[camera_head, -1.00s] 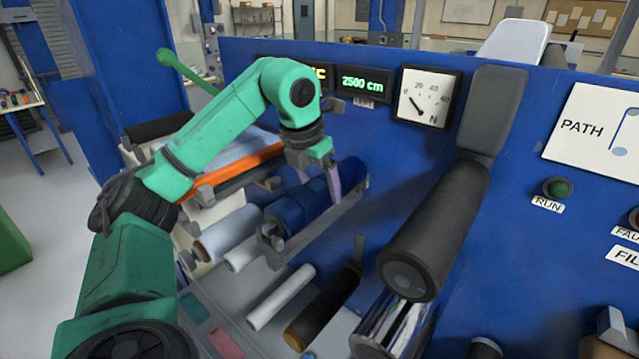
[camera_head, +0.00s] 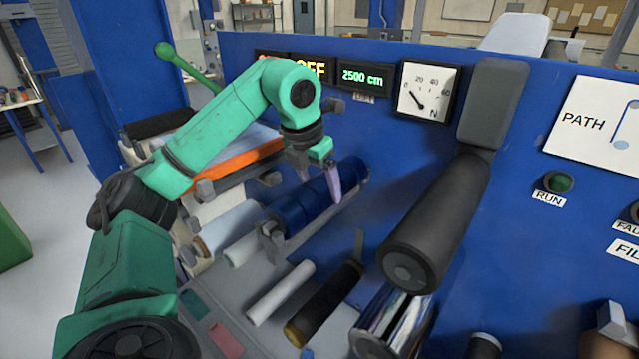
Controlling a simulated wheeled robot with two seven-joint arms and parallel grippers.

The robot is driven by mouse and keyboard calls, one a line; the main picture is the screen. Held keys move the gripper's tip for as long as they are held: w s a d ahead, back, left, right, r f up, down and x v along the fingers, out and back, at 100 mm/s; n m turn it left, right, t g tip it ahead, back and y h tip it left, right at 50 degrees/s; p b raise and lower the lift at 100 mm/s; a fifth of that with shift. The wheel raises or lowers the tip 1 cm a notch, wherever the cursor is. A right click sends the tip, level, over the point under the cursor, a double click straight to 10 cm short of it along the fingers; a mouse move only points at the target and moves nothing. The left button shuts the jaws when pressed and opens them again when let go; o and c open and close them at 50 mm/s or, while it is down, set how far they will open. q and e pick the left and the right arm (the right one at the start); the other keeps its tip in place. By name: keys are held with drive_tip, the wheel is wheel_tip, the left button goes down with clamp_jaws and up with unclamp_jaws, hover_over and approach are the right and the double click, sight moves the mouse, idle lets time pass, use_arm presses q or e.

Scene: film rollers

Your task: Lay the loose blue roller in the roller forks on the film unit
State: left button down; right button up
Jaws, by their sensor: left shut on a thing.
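The blue roller (camera_head: 290,212) lies lengthwise over a grey bar with a roller fork at each end, the near fork (camera_head: 269,240) and the far fork (camera_head: 365,181). Its ends are at the forks, but I cannot tell whether they rest fully in the slots. My left gripper (camera_head: 320,186) comes down from above and is shut on the blue roller near its far half, one finger on each side. The finger on the far side is partly hidden.
A large black roller (camera_head: 435,225) sticks out of the blue film unit panel (camera_head: 400,150) to the right. A shiny chrome roller (camera_head: 395,320), a dark roller (camera_head: 325,302) and a white roller (camera_head: 281,293) are in front. Pale rollers (camera_head: 225,226) and an orange bar (camera_head: 245,157) are to the left.

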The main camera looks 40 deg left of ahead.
use_arm(q)
drive_tip(key=shift+f, duration=0.25)
unclamp_jaws()
drive_tip(key=shift+s, duration=0.1)
